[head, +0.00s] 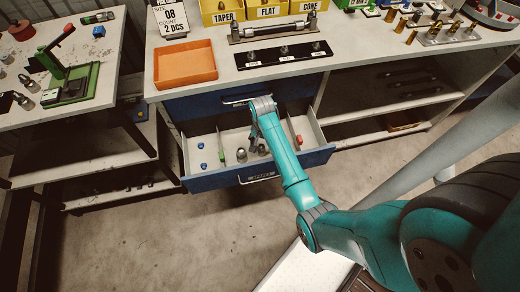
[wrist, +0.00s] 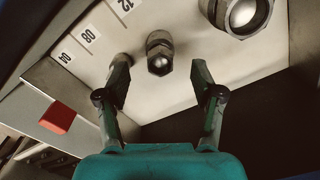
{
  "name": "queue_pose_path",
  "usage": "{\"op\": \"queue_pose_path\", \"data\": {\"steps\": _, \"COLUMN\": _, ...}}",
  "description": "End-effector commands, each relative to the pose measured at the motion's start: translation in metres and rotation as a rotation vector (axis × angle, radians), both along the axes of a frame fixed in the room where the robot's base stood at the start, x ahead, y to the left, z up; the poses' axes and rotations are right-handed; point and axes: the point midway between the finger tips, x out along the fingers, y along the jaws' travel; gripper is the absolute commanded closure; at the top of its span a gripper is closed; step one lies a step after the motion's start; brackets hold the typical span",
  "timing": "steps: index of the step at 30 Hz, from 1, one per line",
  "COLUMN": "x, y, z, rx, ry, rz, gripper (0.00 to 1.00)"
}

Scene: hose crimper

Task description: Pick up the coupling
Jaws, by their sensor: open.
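Several metal couplings stand in the middle compartment of the open drawer (head: 218,182). In the wrist view, a mid-sized coupling with a hex end (wrist: 160,52) lies ahead, between the lines of my two fingers. A larger coupling (wrist: 242,14) is at upper right, cut by the frame edge. A smaller one is partly hidden behind my left fingertip. In the head view a coupling (head: 241,154) shows left of my gripper (head: 253,146), which reaches down into the drawer. My gripper (wrist: 160,80) is open, with nothing between its fingers.
Labels 04, 08 and 12 (wrist: 89,36) mark the compartment. Drawer walls stand close on both sides; a red block (wrist: 58,118) lies in the neighbouring compartment. A card reading 08, 2 pcs (head: 172,17) and an orange tray (head: 185,64) are on the bench above.

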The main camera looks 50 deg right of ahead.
Motion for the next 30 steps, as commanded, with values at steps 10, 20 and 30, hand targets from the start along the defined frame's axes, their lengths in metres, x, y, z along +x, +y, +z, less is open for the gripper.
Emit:
{"op": "queue_pose_path", "data": {"steps": 10, "x": -0.001, "y": 0.001, "z": -0.044, "rx": 0.000, "ry": 0.000, "rz": 0.000, "gripper": 0.33}}
{"op": "queue_pose_path", "data": {"steps": 20, "x": 0.000, "y": 0.001, "z": -0.053, "rx": -0.001, "ry": -0.003, "rz": 0.000, "gripper": 0.33}}
{"op": "queue_pose_path", "data": {"steps": 30, "x": 0.000, "y": 0.001, "z": -0.053, "rx": -0.002, "ry": -0.003, "rz": 0.000, "gripper": 1.00}}
